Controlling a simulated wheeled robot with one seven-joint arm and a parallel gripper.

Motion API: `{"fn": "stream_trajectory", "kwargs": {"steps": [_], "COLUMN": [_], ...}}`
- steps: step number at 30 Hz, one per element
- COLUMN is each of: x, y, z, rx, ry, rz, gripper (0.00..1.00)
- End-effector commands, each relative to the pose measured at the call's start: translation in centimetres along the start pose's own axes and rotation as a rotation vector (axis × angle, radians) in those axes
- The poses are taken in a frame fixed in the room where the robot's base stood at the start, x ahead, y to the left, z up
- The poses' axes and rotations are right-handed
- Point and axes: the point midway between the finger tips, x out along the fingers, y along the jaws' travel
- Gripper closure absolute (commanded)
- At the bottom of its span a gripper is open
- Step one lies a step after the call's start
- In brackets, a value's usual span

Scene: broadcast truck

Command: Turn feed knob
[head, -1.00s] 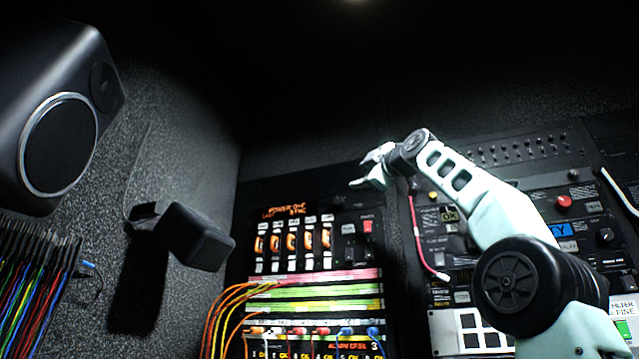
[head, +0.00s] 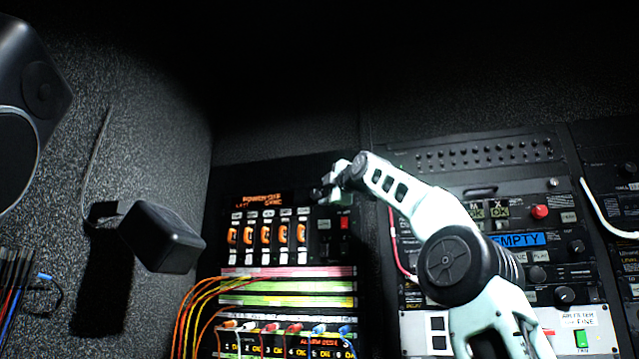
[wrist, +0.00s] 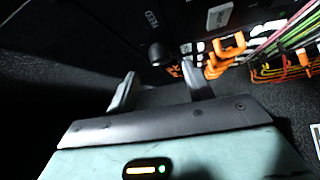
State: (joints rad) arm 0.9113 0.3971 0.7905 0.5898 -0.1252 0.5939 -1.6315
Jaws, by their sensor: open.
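A small black round knob (wrist: 157,54) sticks out of the dark panel in the wrist view, near a label that seems to read FEED (wrist: 152,20). My gripper (wrist: 160,82) is open and empty, its two fingers apart with the knob just beyond the tips and roughly between them. I cannot tell whether a finger touches it. In the head view my gripper (head: 326,190) is at the upper right of the left rack panel (head: 213,215), right of the orange display (head: 262,200). There the knob cannot be made out behind the fingers.
Orange handles (head: 265,234) line the panel left of my gripper, with a red switch (head: 344,223) below right. Coloured cables (head: 195,300) loop out below. A pink cable (head: 397,245) hangs right. A black box (head: 160,237) juts from the left wall. Space above the rack is dark and clear.

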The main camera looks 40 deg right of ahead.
Motion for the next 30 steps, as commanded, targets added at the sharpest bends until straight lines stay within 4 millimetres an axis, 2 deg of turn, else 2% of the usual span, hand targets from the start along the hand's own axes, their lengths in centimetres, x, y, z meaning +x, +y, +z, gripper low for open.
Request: {"fn": "stream_trajectory", "kwargs": {"steps": [3, 9, 22, 23, 27, 30], "x": [2.0, 4.0, 4.7, 4.7, 4.7, 4.7], "y": [0.5, 0.3, 0.0, 0.0, 0.0, 0.0], "z": [-0.2, -0.1, 0.0, 0.0, 0.0, 0.0], "rx": [0.002, 0.001, 0.000, 0.000, 0.000, 0.001], "ry": [0.003, 0.001, 0.001, 0.001, 0.001, 0.001], "rz": [-0.002, 0.000, 0.001, 0.001, 0.001, 0.001], "gripper": [0.49, 0.49, 0.49, 0.52, 0.91, 0.93]}}
